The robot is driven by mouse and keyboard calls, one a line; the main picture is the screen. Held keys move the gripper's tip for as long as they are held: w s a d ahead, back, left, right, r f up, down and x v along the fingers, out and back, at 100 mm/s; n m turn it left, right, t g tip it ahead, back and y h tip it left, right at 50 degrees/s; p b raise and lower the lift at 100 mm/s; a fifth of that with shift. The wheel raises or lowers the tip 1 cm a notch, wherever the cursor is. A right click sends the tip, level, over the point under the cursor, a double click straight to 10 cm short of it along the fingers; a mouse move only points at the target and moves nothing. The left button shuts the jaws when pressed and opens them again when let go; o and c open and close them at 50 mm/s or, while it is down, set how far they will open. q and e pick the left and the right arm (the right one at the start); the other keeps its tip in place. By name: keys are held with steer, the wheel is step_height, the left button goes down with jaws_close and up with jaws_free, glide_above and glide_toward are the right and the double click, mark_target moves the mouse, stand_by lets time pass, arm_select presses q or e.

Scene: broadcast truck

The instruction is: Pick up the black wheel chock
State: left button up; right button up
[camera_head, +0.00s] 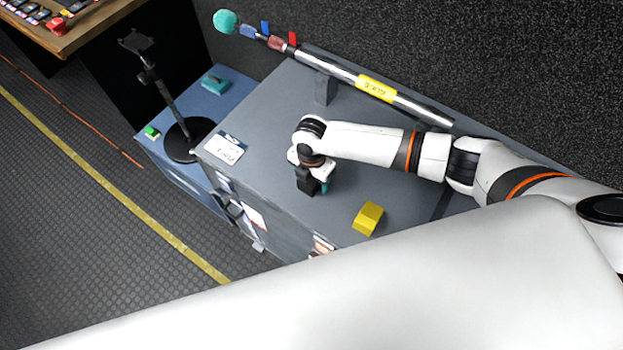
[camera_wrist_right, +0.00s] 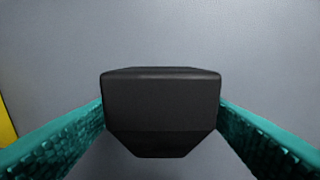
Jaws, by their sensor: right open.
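The black wheel chock (camera_wrist_right: 160,100) fills the middle of the right wrist view, a dark block with sloped lower corners against a grey surface. The teal fingers of my right gripper (camera_head: 316,190) stand open on its left and right sides. They are close to the chock's sides, and I cannot tell if they touch it. In the head view my right gripper points down over the grey case top (camera_head: 270,125); my wrist and gripper largely cover that spot, so the chock is hard to make out there. My left gripper is not in view.
A yellow block (camera_head: 368,218) sits on the case near the gripper. A pole with a yellow label (camera_head: 376,88) lies along the case's back on a support. A card (camera_head: 226,149) lies at the left, beside a black stand (camera_head: 184,138) on a lower blue case.

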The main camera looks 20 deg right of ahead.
steer(key=c, duration=1.1)
steer(key=shift+r, duration=0.15)
